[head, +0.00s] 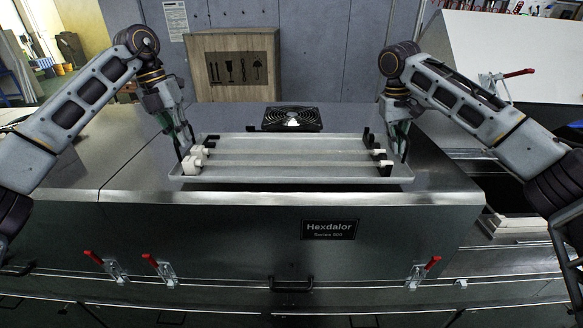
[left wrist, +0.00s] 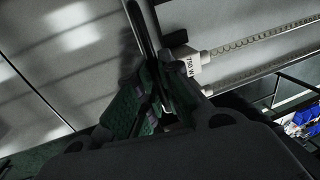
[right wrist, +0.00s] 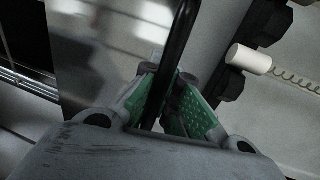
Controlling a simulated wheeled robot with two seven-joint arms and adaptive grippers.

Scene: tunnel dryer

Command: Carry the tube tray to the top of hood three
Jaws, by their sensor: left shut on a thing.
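The tube tray (head: 290,180) is a long, pale grey tray with several tubes lying lengthwise, with white and black end pieces. In the head view it is level at the top of a grey metal hood (head: 150,190); I cannot tell whether it touches the surface. My left gripper (head: 187,148) is shut on the dark handle at the tray's left end. My right gripper (head: 402,150) is at the right end; in the right wrist view the black handle (right wrist: 181,40) passes between its green pads. Whether those pads grip it is unclear.
A black fan (head: 291,118) lies behind the tray, with a wooden crate (head: 232,62) further back. A raised pale panel (head: 520,55) and an open bay (head: 500,190) are at right. Red-handled clamps (head: 160,268) line the front. The hood top at left is clear.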

